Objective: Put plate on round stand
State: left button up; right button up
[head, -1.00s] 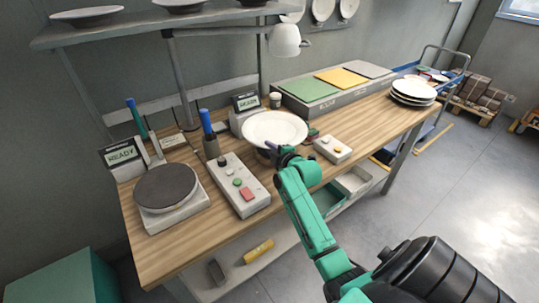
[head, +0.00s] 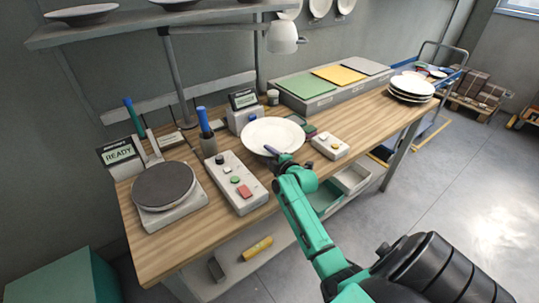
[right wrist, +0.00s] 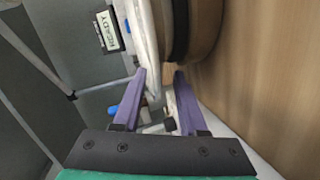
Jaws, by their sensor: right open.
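The white plate (head: 268,131) lies about level at the middle of the wooden table. In the right wrist view the plate (right wrist: 148,45) shows edge-on, with a round brown stand (right wrist: 204,25) close under it. The head view hides most of this stand behind the plate; the two look in contact. My right gripper (head: 276,156) is at the plate's near rim. In the wrist view my right gripper (right wrist: 160,82) is open, its purple fingers on either side of the rim. My left gripper is out of view.
A dark round disc (head: 163,185) sits on a base at the left. A button box (head: 238,182) and a blue-handled brush (head: 205,122) stand left of the plate; a small switch box (head: 330,145) is right. Stacked plates (head: 411,86) lie at the far right.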

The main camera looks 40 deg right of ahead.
jog(key=b+v, duration=0.1)
jog(key=v, duration=1.1)
jog(key=shift+r, duration=0.15)
jog(key=shift+a, duration=0.1)
